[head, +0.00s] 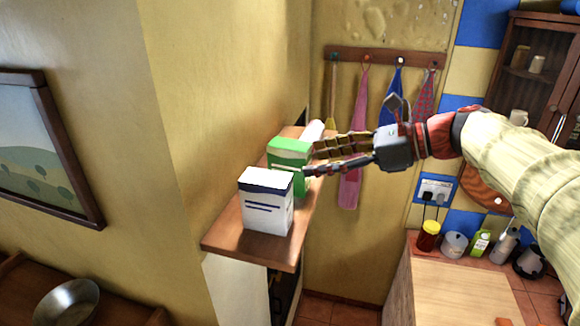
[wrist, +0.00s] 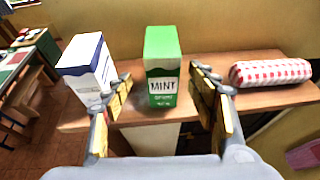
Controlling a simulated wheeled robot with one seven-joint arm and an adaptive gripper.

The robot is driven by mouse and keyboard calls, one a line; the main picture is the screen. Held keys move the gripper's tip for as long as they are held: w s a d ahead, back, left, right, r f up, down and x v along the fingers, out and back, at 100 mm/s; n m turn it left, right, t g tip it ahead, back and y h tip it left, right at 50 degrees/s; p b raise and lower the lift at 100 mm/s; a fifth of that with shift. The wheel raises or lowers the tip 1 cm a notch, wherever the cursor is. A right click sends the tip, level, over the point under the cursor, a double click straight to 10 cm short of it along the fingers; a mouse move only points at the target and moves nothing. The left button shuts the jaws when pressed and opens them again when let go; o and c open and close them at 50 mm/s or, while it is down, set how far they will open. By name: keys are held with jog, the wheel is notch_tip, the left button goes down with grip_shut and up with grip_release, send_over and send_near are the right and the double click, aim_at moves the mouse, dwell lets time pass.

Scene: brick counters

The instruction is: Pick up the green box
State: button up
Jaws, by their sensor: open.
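The green box (head: 289,158) stands upright on a narrow wooden shelf (head: 222,241), behind a white and blue box (head: 265,205) in the head view. In the wrist view the green box (wrist: 163,68) is in the middle, with a "MINT" label facing me. My gripper (head: 309,162) is open, reaching in from the right at the box's side. In the wrist view its fingers (wrist: 160,88) spread to the left and right of the green box, with nothing held. Whether a fingertip touches the box I cannot tell.
The white and blue box (wrist: 88,70) stands close by the left finger. A red-checked roll (wrist: 270,72) lies on the shelf to the right. The wall rises right behind the shelf. Towels (head: 358,130) hang from a rack beyond, and a counter (head: 465,290) with jars is at lower right.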

aim_at(290, 163)
jog(key=p+x, duration=0.1)
jog(key=x, duration=0.6)
jog(key=shift+w+a+f, duration=0.1)
jog(key=shift+w+a, duration=0.2)
jog(key=c, duration=0.4)
jog(key=c, duration=0.9)
